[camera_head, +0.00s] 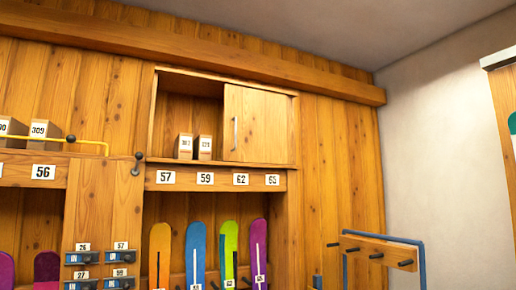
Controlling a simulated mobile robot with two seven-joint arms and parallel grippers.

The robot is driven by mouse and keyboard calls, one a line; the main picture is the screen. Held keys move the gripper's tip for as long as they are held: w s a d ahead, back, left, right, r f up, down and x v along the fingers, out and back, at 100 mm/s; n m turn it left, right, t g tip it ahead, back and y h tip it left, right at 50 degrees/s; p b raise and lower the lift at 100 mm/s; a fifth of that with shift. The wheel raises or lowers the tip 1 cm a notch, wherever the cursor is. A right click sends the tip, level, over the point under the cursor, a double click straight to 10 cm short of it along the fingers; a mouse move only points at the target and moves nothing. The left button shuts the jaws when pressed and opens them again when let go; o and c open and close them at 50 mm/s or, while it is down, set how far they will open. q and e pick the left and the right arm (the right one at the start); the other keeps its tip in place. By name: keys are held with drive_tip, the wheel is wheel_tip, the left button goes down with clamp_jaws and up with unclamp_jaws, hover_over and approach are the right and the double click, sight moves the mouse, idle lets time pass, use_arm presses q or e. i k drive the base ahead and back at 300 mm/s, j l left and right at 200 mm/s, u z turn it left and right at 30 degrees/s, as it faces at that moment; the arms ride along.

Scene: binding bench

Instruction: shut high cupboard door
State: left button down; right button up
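The high cupboard (226,80) is a wooden box on the plank wall, above a row of number labels. Its wooden door (262,124) covers the right part of the front and has a slim vertical metal handle (235,134) near its left edge. The left part of the cupboard is open. Two small numbered boxes, one on the left (185,146) and one on the right (204,147), stand on its floor there. Neither of my grippers shows in the head view.
Below hang several colored boards, such as a blue one (195,252). A yellow rail (60,140) and numbered boxes (42,133) are at the left. A pegged rack with a blue frame (375,250) stands at the lower right. A heavy beam (200,58) runs above the cupboard.

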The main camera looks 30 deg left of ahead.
sight(256, 129)
drive_tip(key=i, duration=1.3)
